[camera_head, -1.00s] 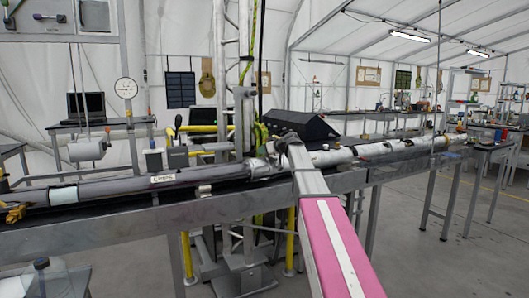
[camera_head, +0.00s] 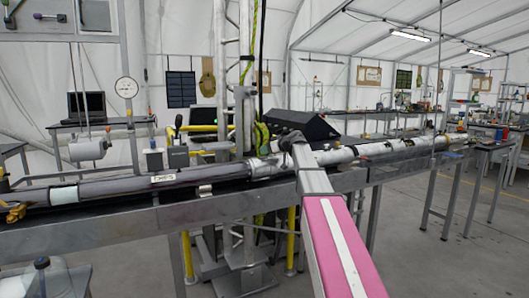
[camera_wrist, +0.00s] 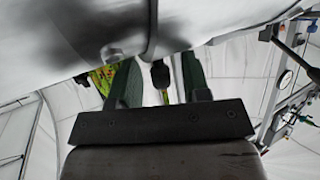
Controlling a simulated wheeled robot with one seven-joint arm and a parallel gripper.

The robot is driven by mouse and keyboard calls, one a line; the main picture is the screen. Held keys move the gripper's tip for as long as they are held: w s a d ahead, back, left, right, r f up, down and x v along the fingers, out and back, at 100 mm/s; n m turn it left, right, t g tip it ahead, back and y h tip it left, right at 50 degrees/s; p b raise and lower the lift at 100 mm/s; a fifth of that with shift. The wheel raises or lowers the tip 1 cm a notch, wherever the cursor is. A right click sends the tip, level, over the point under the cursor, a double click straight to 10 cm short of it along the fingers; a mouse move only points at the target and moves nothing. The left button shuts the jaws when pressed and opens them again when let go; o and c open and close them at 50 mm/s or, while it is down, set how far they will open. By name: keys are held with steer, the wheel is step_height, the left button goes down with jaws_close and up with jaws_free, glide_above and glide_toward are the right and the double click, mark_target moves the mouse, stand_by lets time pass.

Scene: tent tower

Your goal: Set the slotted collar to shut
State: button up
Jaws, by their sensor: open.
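A long jointed tube (camera_head: 125,187) lies along the metal bench in the head view. Its silvery middle part (camera_head: 265,168) lies just left of my arm's far end. I cannot single out the slotted collar there. In the wrist view a large pale tube surface (camera_wrist: 75,35) fills the top, with a raised seam or band (camera_wrist: 152,28) across it. A small dark peg-like piece (camera_wrist: 160,76) hangs below the seam, between the fingers. My gripper (camera_wrist: 158,80) is open, its two green fingers on either side of that piece, close under the tube. Contact cannot be told.
The bench edge (camera_head: 120,223) runs across the head view below the tube. A black box (camera_head: 310,124) stands behind the tube. A yellow-railed post and a lattice mast (camera_head: 228,60) rise behind the bench. Open grey floor (camera_head: 450,255) lies at the right.

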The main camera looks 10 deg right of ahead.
steer(key=v, duration=0.8)
steer(key=shift+s+d, duration=0.15)
steer(key=shift+d, duration=0.05)
steer(key=shift+d+r, duration=0.1)
steer(key=shift+r, duration=0.05)
